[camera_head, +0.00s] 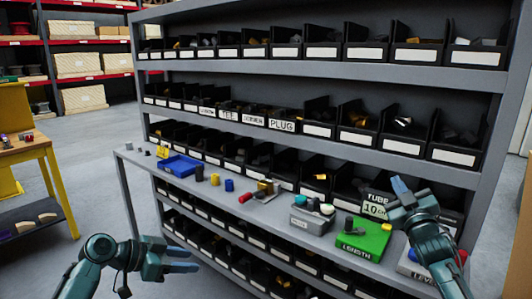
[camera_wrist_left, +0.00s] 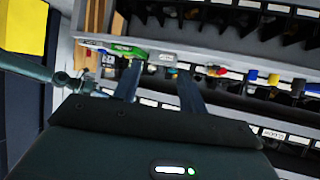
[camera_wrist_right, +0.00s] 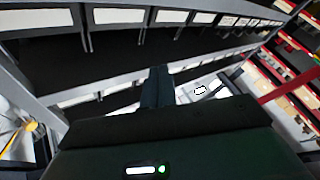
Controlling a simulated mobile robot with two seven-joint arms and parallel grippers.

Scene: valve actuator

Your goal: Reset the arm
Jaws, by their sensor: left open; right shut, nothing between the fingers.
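In the head view my left gripper (camera_head: 182,261) is at the lower left, in front of the shelf's work ledge, open and empty. Its two spread fingers also show in the left wrist view (camera_wrist_left: 158,88). My right gripper (camera_head: 401,188) is at the right of the head view, raised above the ledge near the TUBE sign (camera_head: 375,204) and the green LENGTH block (camera_head: 363,240). Its fingers are shut together with nothing between them, as the right wrist view (camera_wrist_right: 157,85) also shows. No object is held by either gripper.
The ledge (camera_head: 140,163) carries a blue tray (camera_head: 180,166), a blue cylinder (camera_head: 229,185), a red cylinder (camera_head: 245,197) and a grey box (camera_head: 311,220). Rows of black bins (camera_head: 322,117) stand behind it. A yellow-legged workbench (camera_head: 62,185) stands at left. Open floor lies between bench and ledge.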

